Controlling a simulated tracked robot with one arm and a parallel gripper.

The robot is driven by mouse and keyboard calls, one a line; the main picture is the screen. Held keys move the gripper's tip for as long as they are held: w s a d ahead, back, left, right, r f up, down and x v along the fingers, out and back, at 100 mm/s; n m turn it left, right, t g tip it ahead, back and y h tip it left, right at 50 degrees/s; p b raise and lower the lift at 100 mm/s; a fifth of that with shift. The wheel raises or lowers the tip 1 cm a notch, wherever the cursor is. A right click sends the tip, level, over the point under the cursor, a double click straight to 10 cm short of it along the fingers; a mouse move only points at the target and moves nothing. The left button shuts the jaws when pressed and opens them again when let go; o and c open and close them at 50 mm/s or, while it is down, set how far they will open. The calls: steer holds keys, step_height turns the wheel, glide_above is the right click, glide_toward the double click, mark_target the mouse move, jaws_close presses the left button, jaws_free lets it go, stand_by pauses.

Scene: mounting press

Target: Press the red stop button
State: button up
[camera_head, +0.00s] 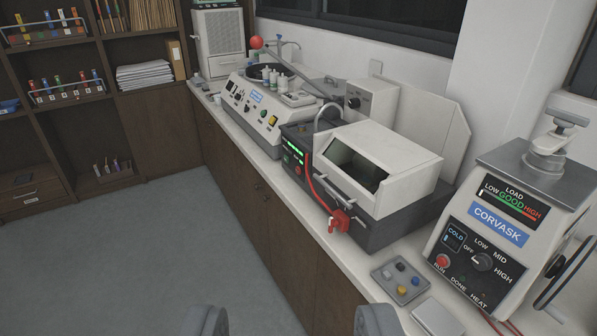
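The mounting press (497,238), labelled CORVASK, stands on the counter at the right. A round red button or lamp (442,260) sits at the lower left of its black front panel, beside the word RUN; I read no STOP label there. The panel also has a dial (482,262) with OFF, LOW, MID and HIGH, a small COLD display (455,237), and DONE and HEAT marks. My gripper (291,322) shows only as two grey fingertips at the bottom edge. They are wide apart with nothing between them, left of and apart from the press.
A grey tray (398,279) with small coloured pieces lies before the press. A polishing machine (262,112) is farther back. The floor (140,250) at left is clear.

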jaws_close()
stand_by(1.7)
